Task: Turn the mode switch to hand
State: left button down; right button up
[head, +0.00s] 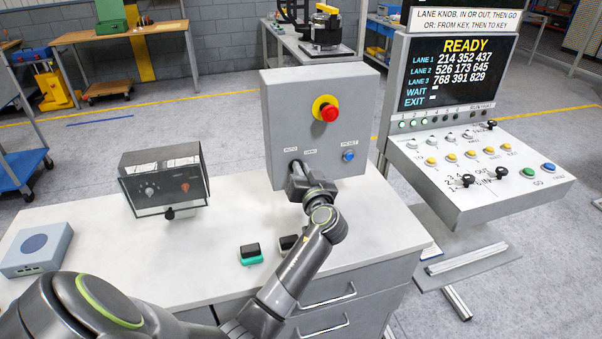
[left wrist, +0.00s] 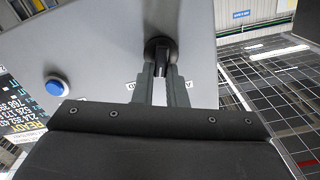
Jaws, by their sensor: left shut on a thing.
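The grey control box (head: 320,105) stands on the bench with its front facing me. The mode switch is on its lower front, mostly hidden behind my left gripper (head: 296,172) in the head view. In the left wrist view the switch (left wrist: 158,44) shows as a dark round base with a black handle. My left gripper (left wrist: 161,75) is shut on that handle, one finger on each side. Small labels sit above the switch in the head view, too small to read surely.
A red emergency button (head: 329,112) and a blue button (head: 348,155) are on the same box. A hooded dark instrument (head: 163,182) stands to the left. A green-and-black block (head: 251,254) lies in front. A console (head: 480,170) stands at right.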

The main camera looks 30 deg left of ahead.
pick_arm(q)
jog(key=shift+w+d+f+m, duration=0.1)
jog(key=shift+w+d+m, duration=0.05)
jog(key=shift+m, duration=1.75)
jog(key=shift+w+d+f+m, duration=0.1)
jog(key=shift+w+m, duration=0.05)
jog(key=shift+m, duration=1.75)
pick_arm(e)
jog(key=shift+d+r, duration=0.1)
jog(key=shift+d, duration=0.15)
pick_arm(q)
jog(key=shift+m, duration=0.3)
jog(key=c, duration=1.5)
grip_release()
jog(key=shift+o, duration=0.2)
jog(key=shift+f, duration=0.15)
pick_arm(e)
jog(key=shift+a, duration=0.15)
